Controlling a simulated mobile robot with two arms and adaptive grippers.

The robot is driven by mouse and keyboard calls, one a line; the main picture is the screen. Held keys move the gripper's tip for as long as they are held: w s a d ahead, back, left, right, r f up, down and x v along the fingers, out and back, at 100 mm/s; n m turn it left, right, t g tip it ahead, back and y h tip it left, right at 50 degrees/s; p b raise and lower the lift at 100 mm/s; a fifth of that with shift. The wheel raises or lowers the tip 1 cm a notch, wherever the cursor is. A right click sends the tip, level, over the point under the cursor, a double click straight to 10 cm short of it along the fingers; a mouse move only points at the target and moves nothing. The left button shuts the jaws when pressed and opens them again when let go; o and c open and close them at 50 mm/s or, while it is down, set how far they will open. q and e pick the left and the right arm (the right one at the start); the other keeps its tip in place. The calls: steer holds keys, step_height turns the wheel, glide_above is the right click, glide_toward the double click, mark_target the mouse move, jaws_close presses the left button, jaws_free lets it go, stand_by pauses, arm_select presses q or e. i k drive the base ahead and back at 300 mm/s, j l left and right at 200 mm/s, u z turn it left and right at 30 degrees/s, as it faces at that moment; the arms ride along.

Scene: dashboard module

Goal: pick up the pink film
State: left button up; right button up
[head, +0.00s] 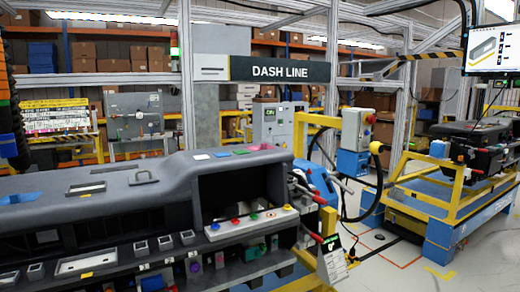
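The pink film (241,152) looks like a small flat patch on the top face of the dark grey dashboard module (150,184), near its far right end. It lies in a row with a white patch (200,157), a green-blue patch (222,154) and others. The patches are small, so their exact edges are hard to tell. Neither of my grippers is in view.
A ledge with coloured round knobs (254,217) runs along the module's right front. A blue strip (20,198) lies on its left top. A yellow-framed cart (440,205) stands at the right. Grey floor (385,265) lies between.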

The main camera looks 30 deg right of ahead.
mark_target(264, 146)
steer(key=i+l, duration=0.15)
steer(key=l, duration=0.2)
steer(key=i+l, duration=0.15)
steer(key=l, duration=0.2)
steer(key=i+l, duration=0.2)
steer(key=l, duration=0.2)
